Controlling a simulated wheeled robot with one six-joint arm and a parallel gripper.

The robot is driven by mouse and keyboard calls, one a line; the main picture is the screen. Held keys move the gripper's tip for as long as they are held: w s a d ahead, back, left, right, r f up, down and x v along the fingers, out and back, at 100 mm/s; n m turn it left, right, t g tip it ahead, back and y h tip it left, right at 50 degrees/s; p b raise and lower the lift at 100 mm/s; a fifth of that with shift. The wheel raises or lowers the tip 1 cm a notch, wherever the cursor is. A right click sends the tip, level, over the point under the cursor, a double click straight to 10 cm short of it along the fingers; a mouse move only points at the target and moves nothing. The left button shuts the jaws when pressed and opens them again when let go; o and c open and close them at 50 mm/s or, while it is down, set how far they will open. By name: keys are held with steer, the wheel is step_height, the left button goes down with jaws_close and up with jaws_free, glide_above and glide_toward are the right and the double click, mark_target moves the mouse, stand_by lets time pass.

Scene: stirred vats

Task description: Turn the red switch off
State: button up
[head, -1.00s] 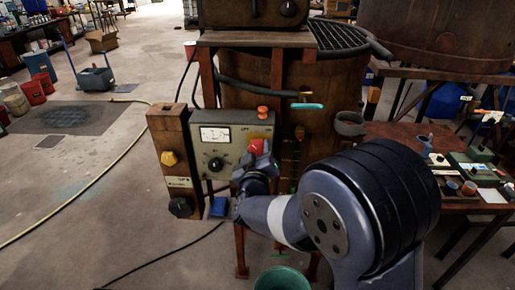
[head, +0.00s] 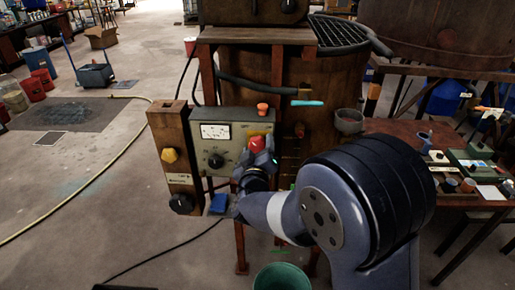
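The red switch (head: 257,144) is on the lower right of a grey-green control panel (head: 235,133) on the front of the rusty vat stand. My gripper (head: 260,157) is right at the switch, in front of its lower part. The fingers are small and partly hidden by my wrist, so I cannot tell whether they are closed on the switch. The upper part of the switch shows above them. The panel also has a white meter (head: 215,131), a black dial (head: 216,160) and an orange-red button (head: 262,108) on top.
A wooden post with a yellow knob (head: 169,155) and a black knob (head: 181,203) stands left of the panel. A teal-handled lever (head: 307,103) sticks out above right. A green bucket (head: 282,277) is below. A cluttered workbench (head: 400,137) is at right. Open floor lies left, crossed by a yellow hose.

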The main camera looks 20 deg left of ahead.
steer(key=shift+o, duration=0.4)
steer(key=shift+s+d+f, duration=0.1)
steer(key=shift+s, duration=0.45)
steer(key=b+v, duration=0.2)
steer(key=v, duration=0.7)
steer(key=shift+s+b, duration=0.35)
steer(key=shift+s, duration=0.05)
steer(key=p+x, duration=0.2)
steer(key=x, duration=0.9)
steer(key=shift+d+p, duration=0.15)
steer(key=shift+p, duration=0.2)
